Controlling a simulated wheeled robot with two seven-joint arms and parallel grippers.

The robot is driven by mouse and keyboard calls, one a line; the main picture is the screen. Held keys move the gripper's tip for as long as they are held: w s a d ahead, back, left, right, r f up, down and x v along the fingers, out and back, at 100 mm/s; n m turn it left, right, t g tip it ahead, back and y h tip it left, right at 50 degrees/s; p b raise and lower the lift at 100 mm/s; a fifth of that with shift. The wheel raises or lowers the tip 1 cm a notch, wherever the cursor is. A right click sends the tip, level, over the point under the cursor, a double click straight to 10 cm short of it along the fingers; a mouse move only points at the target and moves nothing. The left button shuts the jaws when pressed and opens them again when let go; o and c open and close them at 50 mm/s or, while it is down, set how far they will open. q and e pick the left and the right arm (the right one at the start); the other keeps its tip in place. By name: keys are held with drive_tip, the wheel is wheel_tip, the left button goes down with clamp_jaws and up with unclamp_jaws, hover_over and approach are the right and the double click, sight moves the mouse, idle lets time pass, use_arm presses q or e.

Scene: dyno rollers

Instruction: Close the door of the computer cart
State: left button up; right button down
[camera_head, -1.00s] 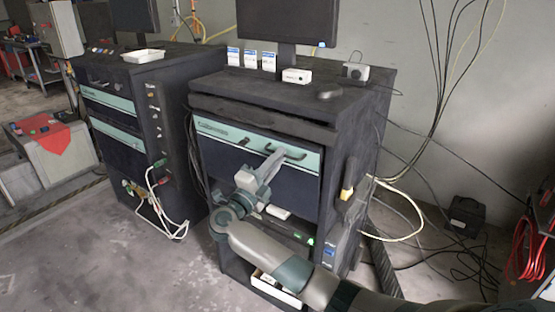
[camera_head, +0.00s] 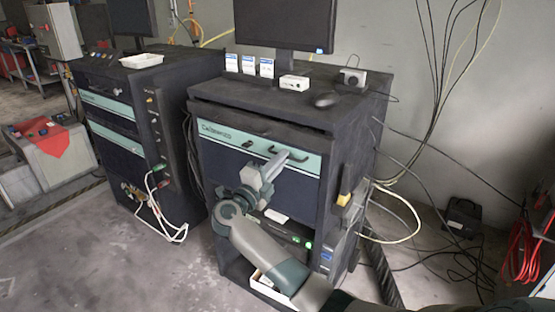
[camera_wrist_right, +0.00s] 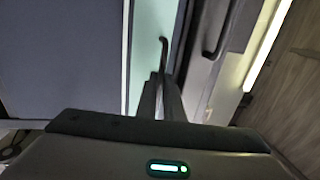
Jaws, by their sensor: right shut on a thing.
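The computer cart (camera_head: 345,160) stands at the centre in the head view, dark with a worktop. Its door (camera_head: 225,168) is a dark front panel with a teal strip (camera_head: 222,133) along the top. A dark gap shows between the door's top edge and the worktop; how far the door stands open is hard to tell. My right gripper (camera_head: 292,158) is shut on the door handle (camera_head: 284,151) on the teal strip. In the right wrist view the fingers (camera_wrist_right: 160,92) meet the black handle (camera_wrist_right: 163,52), beside the dark door panel (camera_wrist_right: 60,65). My left gripper is out of view.
A monitor (camera_head: 284,24), small boxes (camera_head: 249,64) and a mouse (camera_head: 325,100) are on the cart's worktop (camera_head: 240,92). A second cart (camera_head: 125,105) stands to the left. Cables (camera_head: 405,215) and a black box (camera_head: 463,216) are on the floor at right.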

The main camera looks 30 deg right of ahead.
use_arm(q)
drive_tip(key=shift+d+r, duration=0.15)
use_arm(e)
drive_tip(key=shift+d+r, duration=0.1)
drive_tip(key=shift+r, duration=0.05)
drive_tip(key=c, duration=1.9)
unclamp_jaws()
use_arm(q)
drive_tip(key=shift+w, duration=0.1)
use_arm(e)
drive_tip(key=shift+w+d, duration=0.1)
drive_tip(key=shift+d, duration=0.05)
